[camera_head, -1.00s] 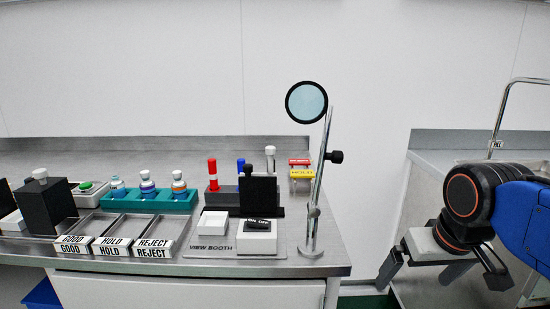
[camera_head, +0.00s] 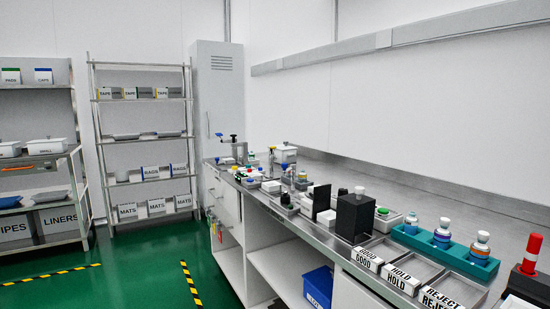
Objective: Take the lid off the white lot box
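My gripper is not in the head view now. A white box (camera_head: 284,155) stands at the far end of the bench. It seems to have a lid on, with something dark on top. It is too small to read any label, so I cannot tell if it is the white lot box. Two other white lidded boxes stand on the left shelf: one marked SMALL (camera_head: 47,147) and one at the picture's left edge (camera_head: 9,150).
The steel bench (camera_head: 425,212) runs along the right wall, crowded with small items. Nearer are a black block (camera_head: 354,217), a teal bottle rack (camera_head: 450,250) and GOOD, HOLD and REJECT trays. A blue bin (camera_head: 318,285) sits below. The green floor (camera_head: 140,275) is open at left.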

